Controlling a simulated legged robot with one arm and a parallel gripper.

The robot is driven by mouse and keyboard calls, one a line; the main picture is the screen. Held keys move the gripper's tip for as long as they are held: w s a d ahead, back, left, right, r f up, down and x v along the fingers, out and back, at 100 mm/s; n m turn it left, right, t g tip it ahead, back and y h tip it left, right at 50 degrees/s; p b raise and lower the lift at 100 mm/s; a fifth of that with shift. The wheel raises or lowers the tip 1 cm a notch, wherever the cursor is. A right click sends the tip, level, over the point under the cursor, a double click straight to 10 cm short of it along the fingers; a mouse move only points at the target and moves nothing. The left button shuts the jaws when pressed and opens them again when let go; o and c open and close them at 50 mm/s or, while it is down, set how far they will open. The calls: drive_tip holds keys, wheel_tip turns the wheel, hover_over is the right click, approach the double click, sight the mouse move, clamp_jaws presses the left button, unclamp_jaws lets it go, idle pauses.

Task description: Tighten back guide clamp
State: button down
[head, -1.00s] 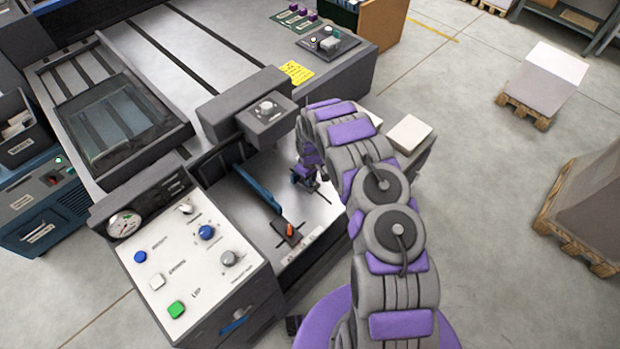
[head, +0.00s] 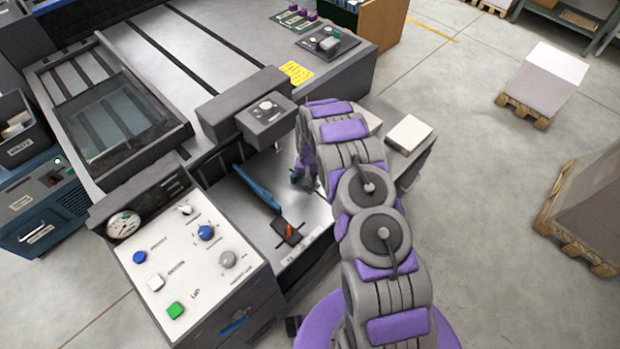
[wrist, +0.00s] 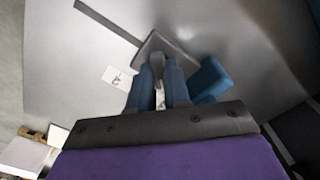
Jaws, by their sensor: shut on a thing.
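A blue guide bar (head: 257,188) lies along the metal bed in the head view. A front clamp with an orange lever (head: 289,230) sits at its near end. My gripper (head: 303,180) reaches down to the bed right of the bar; the clamp there is mostly hidden by my arm. In the wrist view, the blue fingers of my gripper (wrist: 160,84) are closed around the grey lever of the back guide clamp (wrist: 157,64). The lever rises from a dark grey clamp block (wrist: 178,48). The guide bar (wrist: 209,80) shows just right of the fingers.
A control panel (head: 185,250) with a gauge and several knobs stands left of the bed. A grey box with a dial (head: 267,118) overhangs the bed's far end. White stacked sheets (head: 408,132) lie right of my arm.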

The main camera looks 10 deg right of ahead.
drive_tip(key=shift+m, duration=0.3)
drive_tip(key=c, duration=1.1)
unclamp_jaws()
drive_tip(key=shift+r+p, duration=1.1)
drive_tip(key=shift+r, duration=7.55)
